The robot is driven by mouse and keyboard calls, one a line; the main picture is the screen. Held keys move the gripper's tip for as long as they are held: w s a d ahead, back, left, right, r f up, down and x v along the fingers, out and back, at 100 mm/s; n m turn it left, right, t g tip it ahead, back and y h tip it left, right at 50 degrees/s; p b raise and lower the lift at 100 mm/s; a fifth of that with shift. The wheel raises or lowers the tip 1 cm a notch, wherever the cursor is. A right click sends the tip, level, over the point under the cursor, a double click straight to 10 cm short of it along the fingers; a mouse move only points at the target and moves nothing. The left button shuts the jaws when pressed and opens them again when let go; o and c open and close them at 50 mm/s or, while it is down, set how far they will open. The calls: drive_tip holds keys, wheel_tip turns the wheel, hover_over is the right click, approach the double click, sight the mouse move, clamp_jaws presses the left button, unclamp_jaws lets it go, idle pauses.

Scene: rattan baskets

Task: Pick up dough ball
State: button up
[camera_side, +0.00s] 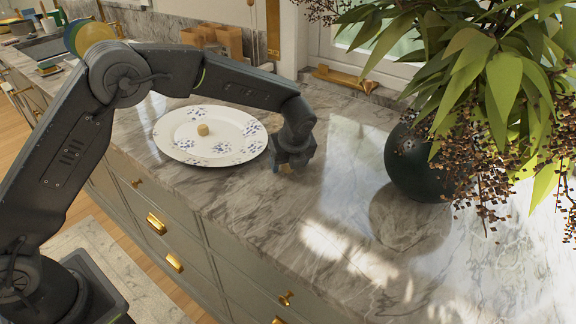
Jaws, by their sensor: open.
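A small tan dough ball (203,129) sits near the middle of a white oval plate with blue floral patterns (178,117). The plate lies on the grey marble counter. My gripper (287,170) is low over the counter, just right of the plate's right rim and apart from the dough ball. It points down and is open. A small tan or yellowish spot shows at its fingertips; it is too small to tell what it is.
A dark round vase (408,165) with large leafy branches (490,80) stands on the right. Wooden blocks (215,38) stand behind the plate. The counter's front edge runs above drawers with brass handles (156,223). Bare marble (330,215) lies between gripper and vase.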

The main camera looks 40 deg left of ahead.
drive_tip(key=shift+c, duration=0.4)
drive_tip(key=c, duration=0.6)
drive_tip(key=shift+r, duration=0.1)
drive_tip(key=shift+c, duration=0.2)
